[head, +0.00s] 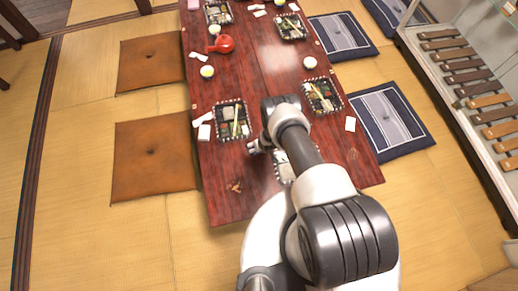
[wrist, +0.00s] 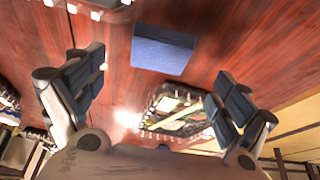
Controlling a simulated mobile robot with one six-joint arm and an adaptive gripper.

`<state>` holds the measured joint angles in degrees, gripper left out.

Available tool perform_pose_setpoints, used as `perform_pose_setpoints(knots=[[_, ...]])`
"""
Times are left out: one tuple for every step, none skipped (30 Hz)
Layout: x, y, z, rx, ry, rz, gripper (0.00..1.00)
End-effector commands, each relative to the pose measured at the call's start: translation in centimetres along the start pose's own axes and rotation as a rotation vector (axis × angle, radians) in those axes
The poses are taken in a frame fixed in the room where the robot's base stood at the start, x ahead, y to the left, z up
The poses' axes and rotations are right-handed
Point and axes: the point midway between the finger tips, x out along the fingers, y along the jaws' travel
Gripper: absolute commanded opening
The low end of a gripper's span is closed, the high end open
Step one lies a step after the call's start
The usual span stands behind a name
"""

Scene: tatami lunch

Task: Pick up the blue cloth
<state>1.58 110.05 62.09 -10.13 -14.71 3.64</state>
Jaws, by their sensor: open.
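The blue cloth (wrist: 163,52) shows in the wrist view as a flat, folded rectangle on the dark red wooden table (wrist: 220,30). It lies at the upper middle of that view, beyond the fingertips and roughly between the lines of the two fingers. My gripper (wrist: 160,88) is open and empty, with one finger on each side and apart from the cloth. In the head view my gripper (head: 254,147) is partly visible over the near part of the table (head: 222,195). I cannot make out the cloth in the head view; my arm covers part of the table.
Lunch boxes (head: 232,120) and (head: 322,97) stand on either side of my arm; another (wrist: 178,112) shows between the fingers in the wrist view. A red teapot (head: 222,43) and cups stand farther off. Cushions (head: 152,155) flank the table. The table's near left corner looks largely clear.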

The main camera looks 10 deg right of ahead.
Motion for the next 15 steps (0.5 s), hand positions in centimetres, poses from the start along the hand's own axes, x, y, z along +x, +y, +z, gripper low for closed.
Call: perform_pose_setpoints(knots=[[0.5, 0.0, 0.0, -0.001, 0.002, 0.000, 0.94], [0.9, 0.0, 0.0, -0.001, 0.002, 0.000, 0.94], [1.5, 0.0, 0.1, -0.002, 0.001, 0.000, 0.94], [2.0, 0.0, 0.0, -0.002, 0.002, 0.000, 0.94], [2.5, -0.1, 0.1, -0.002, 0.002, 0.000, 0.94], [3.2, -0.1, 0.1, -0.001, 0.001, 0.000, 0.94], [3.6, -0.1, 0.1, -0.002, 0.001, 0.000, 0.94], [4.0, -0.1, 0.1, -0.002, 0.002, 0.000, 0.94], [4.4, -0.1, 0.0, -0.001, 0.002, 0.000, 0.94], [4.6, -0.1, 0.1, -0.001, 0.001, 0.000, 0.94], [4.8, -0.1, 0.0, -0.001, 0.000, 0.000, 0.94], [5.0, -0.1, 0.0, -0.002, 0.001, 0.000, 0.94], [5.1, -0.1, 0.0, -0.002, 0.000, 0.000, 0.94], [5.2, -0.1, 0.0, -0.002, 0.000, 0.000, 0.94], [5.2, -0.1, 0.0, -0.001, 0.000, 0.000, 0.94]])
